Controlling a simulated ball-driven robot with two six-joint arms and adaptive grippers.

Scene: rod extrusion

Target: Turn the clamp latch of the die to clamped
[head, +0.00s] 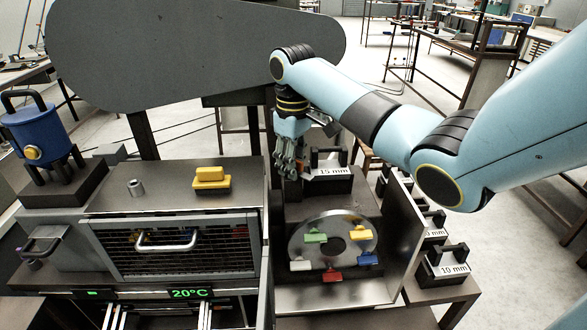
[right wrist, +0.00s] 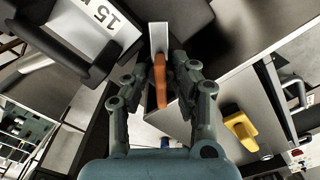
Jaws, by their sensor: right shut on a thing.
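The die (head: 333,172) is a dark block with a black handle and a white "15 mm" label, seated in the machine behind the round plate. The label also shows tilted in the right wrist view (right wrist: 95,20). My right gripper (head: 290,172) is just left of the die, pointing down. In the right wrist view its fingers are closed on either side of an orange lever (right wrist: 160,82), which looks like the clamp latch, beside a pale metal plate (right wrist: 158,36). The latch is hidden in the head view, so I cannot tell its setting. My left gripper is out of view.
A round plate (head: 297,247) with several coloured handles faces forward below the die. An oven (head: 180,248) reading 20°C stands left, with a yellow-handled block (head: 211,178) on top. Spare dies, one labelled "10 mm" (head: 447,265), sit at the right.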

